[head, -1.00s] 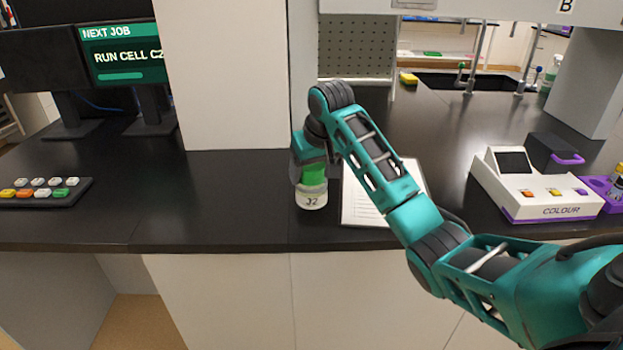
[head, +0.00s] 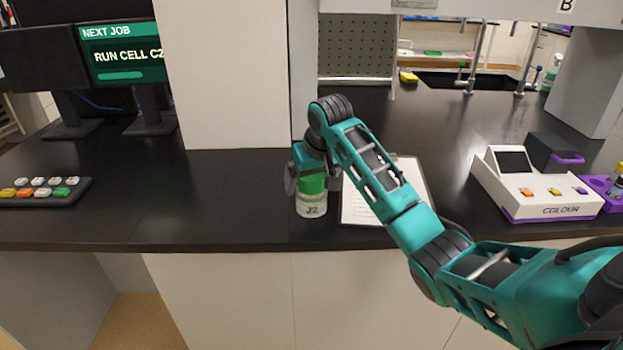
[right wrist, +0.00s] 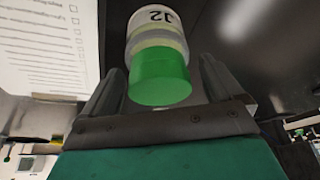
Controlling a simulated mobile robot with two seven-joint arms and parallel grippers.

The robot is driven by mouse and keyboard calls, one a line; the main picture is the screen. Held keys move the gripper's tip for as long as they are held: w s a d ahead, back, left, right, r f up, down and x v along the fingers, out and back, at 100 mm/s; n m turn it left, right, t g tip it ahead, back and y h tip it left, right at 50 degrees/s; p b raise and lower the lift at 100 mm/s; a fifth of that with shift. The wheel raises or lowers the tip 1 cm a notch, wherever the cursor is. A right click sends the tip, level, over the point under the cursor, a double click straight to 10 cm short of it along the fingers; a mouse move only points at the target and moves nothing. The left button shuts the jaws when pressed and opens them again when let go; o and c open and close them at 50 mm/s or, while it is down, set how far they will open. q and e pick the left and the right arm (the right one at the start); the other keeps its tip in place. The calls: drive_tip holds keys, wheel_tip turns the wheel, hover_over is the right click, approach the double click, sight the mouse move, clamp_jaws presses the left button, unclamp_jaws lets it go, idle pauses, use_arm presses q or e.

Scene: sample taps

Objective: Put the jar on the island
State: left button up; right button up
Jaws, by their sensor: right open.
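The jar (head: 311,207) has a green lid and a white label reading J2. It stands upright on the black bench top near its front edge. My right gripper (head: 312,186) is above it and pointing down, with its fingers on either side of the green lid. In the right wrist view the jar (right wrist: 158,50) lies between the two open fingers (right wrist: 160,90), and a gap shows beside the lid. My left gripper is not in view.
A clipboard with a printed sheet (head: 362,205) lies just right of the jar. A white COLOUR instrument (head: 535,190) stands further right. A button pad (head: 45,191) and monitors (head: 127,52) are at left. A pale pillar (head: 225,75) rises behind the jar. Bench left of the jar is clear.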

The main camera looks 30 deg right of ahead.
drive_tip(key=shift+r, duration=0.1)
drive_tip(key=v, duration=1.2)
